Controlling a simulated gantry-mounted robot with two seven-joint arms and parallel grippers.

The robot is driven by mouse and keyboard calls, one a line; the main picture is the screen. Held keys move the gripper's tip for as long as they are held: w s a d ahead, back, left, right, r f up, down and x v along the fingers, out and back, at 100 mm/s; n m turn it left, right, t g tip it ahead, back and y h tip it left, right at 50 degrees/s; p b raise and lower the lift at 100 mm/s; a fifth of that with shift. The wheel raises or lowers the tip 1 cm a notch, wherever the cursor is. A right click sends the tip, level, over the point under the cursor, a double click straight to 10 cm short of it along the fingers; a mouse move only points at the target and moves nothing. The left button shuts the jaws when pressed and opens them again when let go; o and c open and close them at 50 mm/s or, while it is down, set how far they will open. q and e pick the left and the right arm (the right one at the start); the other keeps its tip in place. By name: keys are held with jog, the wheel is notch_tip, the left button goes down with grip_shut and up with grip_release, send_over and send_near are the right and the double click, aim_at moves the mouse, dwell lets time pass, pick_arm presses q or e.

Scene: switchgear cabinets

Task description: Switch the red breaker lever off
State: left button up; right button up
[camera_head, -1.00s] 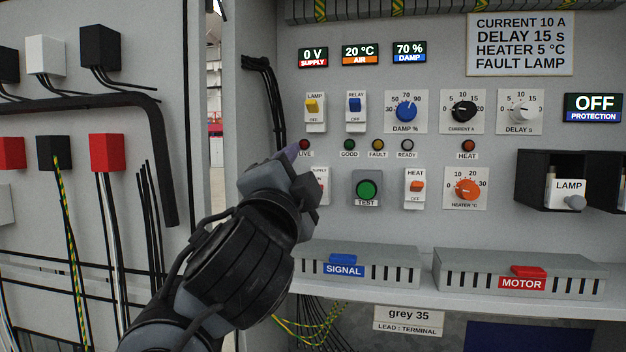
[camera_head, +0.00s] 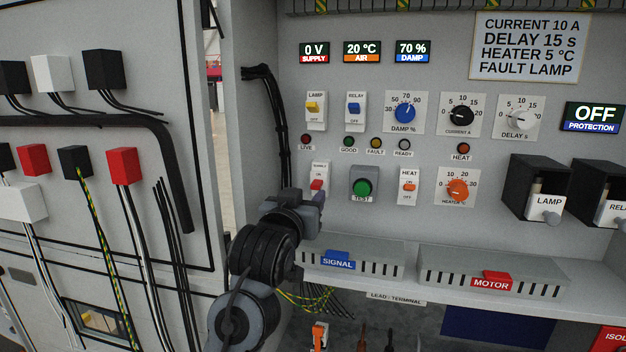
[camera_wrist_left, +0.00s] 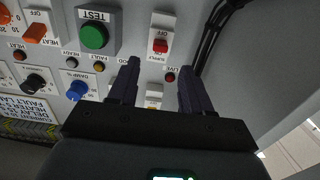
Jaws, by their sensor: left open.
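The supply breaker's red lever (camera_head: 316,184) sits on a white plate in the lower left of the cabinet panel. The bottom of that plate is partly hidden by my left gripper (camera_head: 314,203). In the left wrist view, which shows the panel upside down, the red lever (camera_wrist_left: 160,46) lies beyond and between the fingertips of my left gripper (camera_wrist_left: 159,68). The fingers are open and empty, and appear apart from the lever. My right gripper is not in view.
The green TEST button (camera_head: 363,187) and orange HEAT switch (camera_head: 409,187) are right of the red lever. The SIGNAL duct (camera_head: 375,255) juts out below. Black cables (camera_head: 275,120) run down the left side. The LIVE lamp (camera_head: 306,139) is above.

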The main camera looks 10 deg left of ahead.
aim_at(315, 188)
pick_arm(q)
jog(key=w, duration=0.1)
jog(key=w+p, duration=0.1)
jog(key=w, duration=0.1)
jog(key=w+d+p, duration=0.1)
jog(key=shift+w+r, duration=0.15)
jog(key=shift+w, duration=0.85)
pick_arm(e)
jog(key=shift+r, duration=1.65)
pick_arm(q)
grip_shut()
jog(key=shift+f+t+b, duration=0.55)
jog(key=shift+t+b, duration=0.15)
jog(key=shift+b, duration=0.55)
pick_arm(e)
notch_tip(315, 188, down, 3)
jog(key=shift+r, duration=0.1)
